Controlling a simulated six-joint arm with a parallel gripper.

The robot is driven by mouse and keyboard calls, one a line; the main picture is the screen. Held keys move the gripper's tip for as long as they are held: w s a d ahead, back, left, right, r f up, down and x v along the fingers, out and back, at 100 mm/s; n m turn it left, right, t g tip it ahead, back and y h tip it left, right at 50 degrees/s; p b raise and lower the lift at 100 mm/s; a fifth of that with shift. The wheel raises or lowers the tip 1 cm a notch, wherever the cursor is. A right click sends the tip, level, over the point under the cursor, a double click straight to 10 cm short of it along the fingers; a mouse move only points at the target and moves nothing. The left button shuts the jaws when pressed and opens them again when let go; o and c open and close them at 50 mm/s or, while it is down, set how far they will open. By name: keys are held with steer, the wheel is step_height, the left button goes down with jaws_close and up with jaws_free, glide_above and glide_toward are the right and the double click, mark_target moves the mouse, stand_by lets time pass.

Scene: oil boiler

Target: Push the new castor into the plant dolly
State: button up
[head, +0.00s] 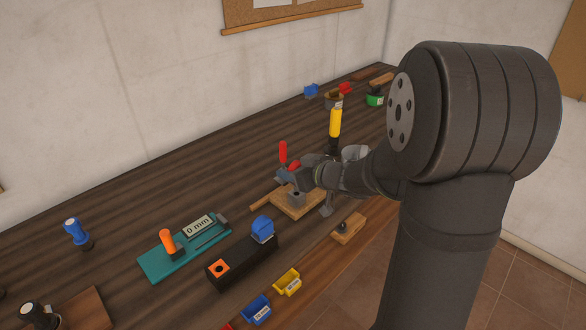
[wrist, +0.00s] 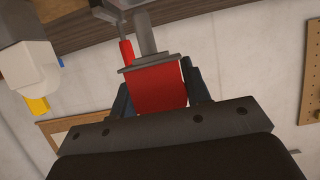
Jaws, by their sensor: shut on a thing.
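My gripper (wrist: 158,92) is shut on a red block-shaped piece with a grey plate and a grey stem, which looks like the new castor (wrist: 157,88). The stem points to the top of the wrist view, towards grey metal parts; I cannot tell whether it touches them. In the head view my gripper (head: 308,172) is low over a wooden board (head: 312,207), which may be the plant dolly. A grey block (head: 296,199) stands on the board, just below the gripper. A red handle (head: 283,152) stands upright beside it. The gripper hides much of the contact area.
A black block with a blue piece (head: 263,228) and a teal board (head: 165,262) lie to the left. A small wooden block (head: 348,228) is in front. A yellow-handled tool (head: 335,122) and a grey cup (head: 355,153) are behind.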

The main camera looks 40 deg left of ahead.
steer(key=shift+f, duration=1.95)
steer(key=shift+f, duration=0.2)
steer(key=o, duration=1.1)
steer(key=v, duration=1.7)
steer(key=shift+d, duration=0.3)
steer(key=shift+a, duration=0.15)
steer(key=x, duration=1.7)
steer(key=shift+a, duration=0.15)
